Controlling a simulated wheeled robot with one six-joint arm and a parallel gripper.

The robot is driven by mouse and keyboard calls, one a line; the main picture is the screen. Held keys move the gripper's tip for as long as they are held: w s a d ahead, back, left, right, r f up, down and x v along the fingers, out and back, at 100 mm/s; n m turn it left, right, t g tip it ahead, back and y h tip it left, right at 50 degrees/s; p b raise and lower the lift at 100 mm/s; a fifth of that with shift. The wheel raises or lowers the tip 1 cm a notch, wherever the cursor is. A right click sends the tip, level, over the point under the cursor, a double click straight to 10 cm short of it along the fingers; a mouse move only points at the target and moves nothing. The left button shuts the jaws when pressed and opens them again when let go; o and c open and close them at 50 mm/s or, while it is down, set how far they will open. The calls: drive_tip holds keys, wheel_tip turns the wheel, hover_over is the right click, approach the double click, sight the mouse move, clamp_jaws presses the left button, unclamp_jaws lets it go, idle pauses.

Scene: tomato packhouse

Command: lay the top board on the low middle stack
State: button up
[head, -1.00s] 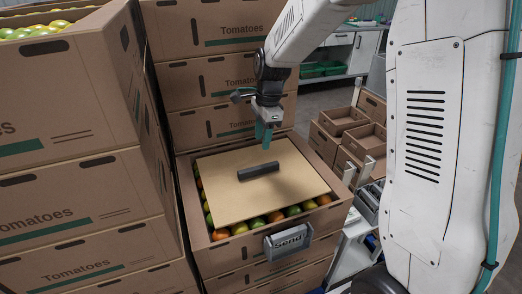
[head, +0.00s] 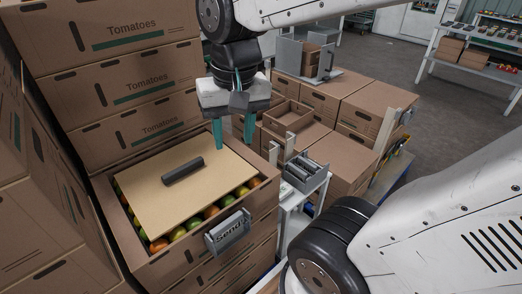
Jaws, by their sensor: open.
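The top board (head: 215,190) is a flat tan sheet with a dark bar handle (head: 183,171) across its middle. It lies over tomatoes (head: 205,215) in the top crate (head: 262,195) of the low middle stack, a little askew, with red, orange and green fruit showing along its front and right edges. My gripper (head: 234,135) hangs over the crate's back right corner, fingers pointing down. Its two teal fingers are apart with nothing between them. The gripper is right of the handle and appears above the board.
A grey "Send" sign (head: 228,232) hangs on the crate's front wall. Taller stacks of tomato boxes (head: 135,85) stand behind and at the left. A white stand with a grey tray (head: 305,172) is close on the right, with brown boxes (head: 345,155) beyond. Open floor (head: 425,85) lies farther right.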

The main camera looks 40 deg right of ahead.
drive_tip(key=s+n, duration=0.4)
drive_tip(key=s, duration=0.3)
drive_tip(key=shift+d+f, duration=0.3)
drive_tip(key=shift+f, duration=0.15)
idle(0.5)
